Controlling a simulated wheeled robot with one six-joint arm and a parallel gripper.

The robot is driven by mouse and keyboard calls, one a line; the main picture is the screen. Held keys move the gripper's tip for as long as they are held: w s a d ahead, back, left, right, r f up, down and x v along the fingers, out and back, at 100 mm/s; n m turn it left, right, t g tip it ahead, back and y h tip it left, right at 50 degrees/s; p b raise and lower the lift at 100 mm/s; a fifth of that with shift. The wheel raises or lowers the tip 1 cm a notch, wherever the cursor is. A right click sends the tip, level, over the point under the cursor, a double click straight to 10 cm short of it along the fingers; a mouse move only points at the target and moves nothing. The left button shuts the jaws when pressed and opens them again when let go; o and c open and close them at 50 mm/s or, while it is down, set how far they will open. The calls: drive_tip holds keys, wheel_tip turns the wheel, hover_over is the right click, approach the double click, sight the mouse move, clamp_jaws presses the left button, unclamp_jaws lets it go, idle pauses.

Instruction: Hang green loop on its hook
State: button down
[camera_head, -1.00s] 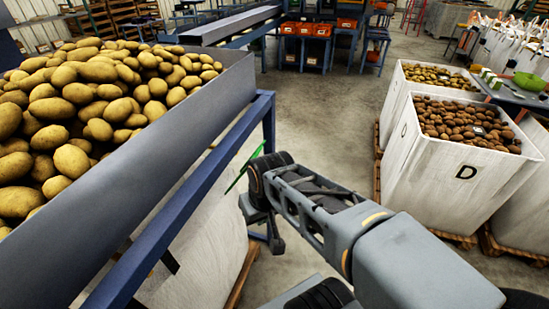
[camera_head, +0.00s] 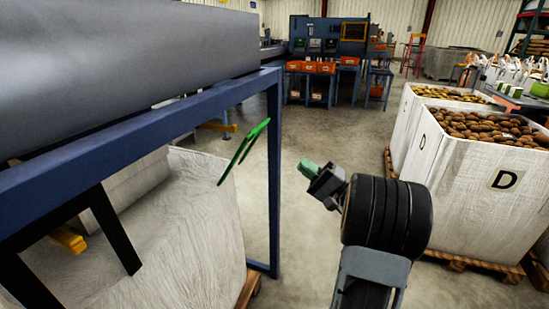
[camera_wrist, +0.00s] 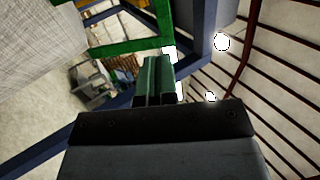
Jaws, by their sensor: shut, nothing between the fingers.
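The green loop (camera_head: 243,150) shows nearly edge-on and tilted in the head view, by the upper corner of a white bulk bag and left of a blue post. In the wrist view a green loop (camera_wrist: 126,47) appears as a band beyond the fingers. My gripper (camera_head: 306,168) has green fingertips and is to the right of the loop, apart from it in the head view. In the wrist view its fingers (camera_wrist: 154,78) are together with nothing between them. I cannot make out the hook, nor what holds the loop.
The blue frame (camera_head: 273,185) with its grey hopper (camera_head: 120,65) stands at the left, above the white bag (camera_head: 205,215). White potato boxes (camera_head: 460,175) on pallets stand at the right. Blue benches with orange bins (camera_head: 310,67) are far back. Concrete floor between is clear.

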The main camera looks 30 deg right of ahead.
sight(261, 129)
drive_tip(key=shift+t, duration=0.3)
drive_tip(key=b+x, duration=0.2)
drive_tip(key=x, duration=1.1)
drive_tip(key=shift+w+d+r, duration=0.15)
drive_tip(key=shift+w+r, duration=0.05)
drive_tip(key=shift+r, duration=0.1)
drive_tip(key=shift+w+r+p, duration=0.25)
drive_tip(key=shift+r+p, duration=0.15)
drive_tip(key=shift+p, duration=0.15)
drive_tip(key=shift+w+a+r+g+h+p, duration=0.75)
drive_tip(key=shift+w+a+p, duration=0.5)
drive_tip(key=shift+p, duration=0.45)
drive_tip(key=shift+w+a+r+g+h+p, duration=0.55)
drive_tip(key=shift+w+a+g+h+p, duration=0.55)
drive_tip(key=shift+p, duration=0.6)
drive_tip(key=shift+w+a+r+g+h+p, duration=0.7)
drive_tip(key=shift+w+a+p, duration=0.65)
drive_tip(key=shift+p, duration=0.35)
